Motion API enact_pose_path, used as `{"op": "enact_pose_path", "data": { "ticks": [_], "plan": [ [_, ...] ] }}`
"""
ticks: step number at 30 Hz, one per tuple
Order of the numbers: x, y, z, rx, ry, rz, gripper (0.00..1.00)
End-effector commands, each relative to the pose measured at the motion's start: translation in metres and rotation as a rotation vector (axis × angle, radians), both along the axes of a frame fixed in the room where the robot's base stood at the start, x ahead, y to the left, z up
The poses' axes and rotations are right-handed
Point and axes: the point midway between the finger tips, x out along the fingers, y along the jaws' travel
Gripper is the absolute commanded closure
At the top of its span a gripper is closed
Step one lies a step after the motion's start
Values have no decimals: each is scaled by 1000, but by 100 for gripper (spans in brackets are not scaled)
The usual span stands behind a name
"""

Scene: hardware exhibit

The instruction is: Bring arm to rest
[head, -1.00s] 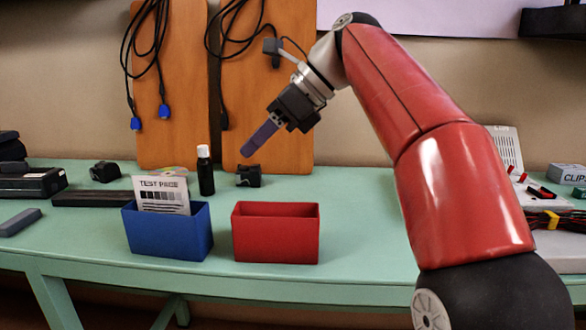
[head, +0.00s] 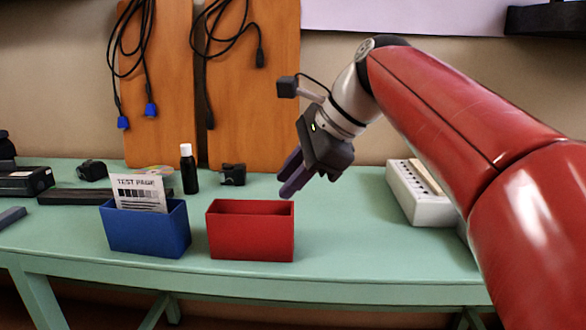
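My red arm (head: 440,105) reaches in from the right and bends down at its grey wrist. My gripper (head: 289,184) hangs in the air with its dark purple fingers pointing down and left. In the picture the fingertips lie just above the right end of the red bin (head: 250,236). I see nothing held between the fingers, but their overlap hides how far apart they are.
A blue bin (head: 147,233) holding a test page card (head: 139,193) stands left of the red bin. Behind them are a black bottle (head: 188,170) and a small black part (head: 232,175). A white box (head: 418,200) stands right on the green table (head: 362,235).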

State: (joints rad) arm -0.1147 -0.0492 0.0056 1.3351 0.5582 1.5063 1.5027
Motion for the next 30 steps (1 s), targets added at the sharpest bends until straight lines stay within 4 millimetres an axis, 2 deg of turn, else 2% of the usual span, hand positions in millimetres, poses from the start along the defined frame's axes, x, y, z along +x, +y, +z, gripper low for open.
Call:
{"op": "enact_pose_path", "data": {
  "ticks": [5,12,15,18,21,24,30],
  "plan": [
    [-35,-41,-48,-207,-203,158,76],
    [-105,-108,-149,-627,-463,571,76],
    [-132,-130,-190,-777,-524,760,76],
    [-152,-144,-221,-887,-560,918,76],
    [-164,-152,-242,-951,-577,1025,76],
    [-169,-156,-250,-981,-585,1076,76],
    [-169,-156,-250,-981,-585,1076,76]
  ]
}}
